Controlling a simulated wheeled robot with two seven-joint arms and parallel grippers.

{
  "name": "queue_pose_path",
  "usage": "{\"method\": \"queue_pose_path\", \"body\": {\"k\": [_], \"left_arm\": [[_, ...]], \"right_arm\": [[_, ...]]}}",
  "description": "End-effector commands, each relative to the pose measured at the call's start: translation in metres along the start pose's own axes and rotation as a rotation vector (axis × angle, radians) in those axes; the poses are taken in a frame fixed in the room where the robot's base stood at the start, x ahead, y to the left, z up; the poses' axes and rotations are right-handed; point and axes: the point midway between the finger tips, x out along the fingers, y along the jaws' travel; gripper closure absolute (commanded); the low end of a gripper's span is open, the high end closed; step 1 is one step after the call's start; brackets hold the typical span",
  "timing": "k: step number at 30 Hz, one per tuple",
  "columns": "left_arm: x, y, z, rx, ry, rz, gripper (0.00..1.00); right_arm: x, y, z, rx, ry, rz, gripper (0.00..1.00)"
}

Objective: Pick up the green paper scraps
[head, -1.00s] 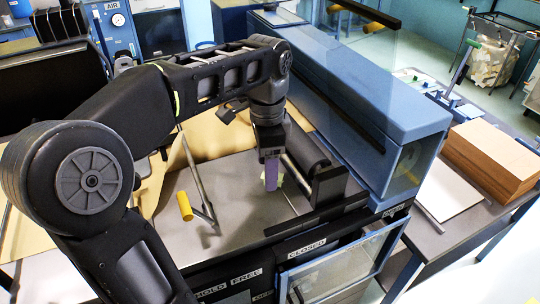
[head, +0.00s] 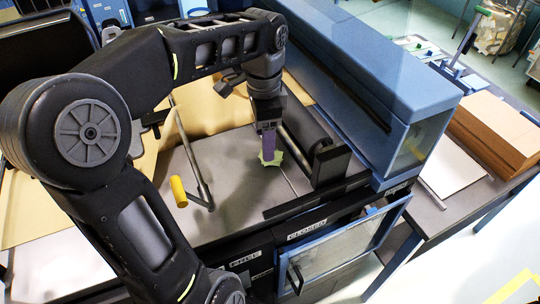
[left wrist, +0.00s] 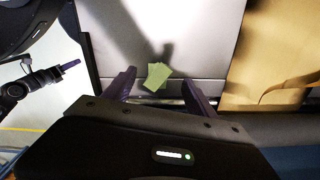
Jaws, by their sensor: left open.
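The green paper scraps (head: 271,158) lie in a small overlapping pile on the grey metal bed (head: 236,208) of the machine. In the left wrist view the scraps (left wrist: 157,76) lie between and beyond the fingertips. My left gripper (head: 268,151) points down over the scraps and partly hides them in the head view.
A yellow-handled lever (head: 179,191) stands left of the scraps. A dark roller and its end block (head: 331,165) stand close on the right, beside the long blue housing (head: 385,90). Brown kraft paper (head: 215,112) lies behind. A glazed guard (head: 340,245) is at the front.

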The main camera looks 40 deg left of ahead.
Motion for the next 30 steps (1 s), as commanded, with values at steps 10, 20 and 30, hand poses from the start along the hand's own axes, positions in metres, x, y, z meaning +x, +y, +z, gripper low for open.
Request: {"method": "queue_pose_path", "body": {"k": [10, 20, 30], "left_arm": [[0.009, 0.000, 0.001, 0.000, -0.002, 0.003, 0.35], [0.051, 0.000, 0.000, -0.001, -0.001, 0.002, 0.35], [0.052, 0.000, 0.000, 0.000, 0.000, 0.000, 0.35]], "right_arm": [[-0.004, -0.001, 0.001, 0.000, -0.001, 0.001, 0.64], [-0.012, -0.003, 0.002, 0.003, -0.004, 0.004, 0.64], [-0.011, -0.003, 0.002, 0.003, -0.004, 0.004, 0.64]]}}
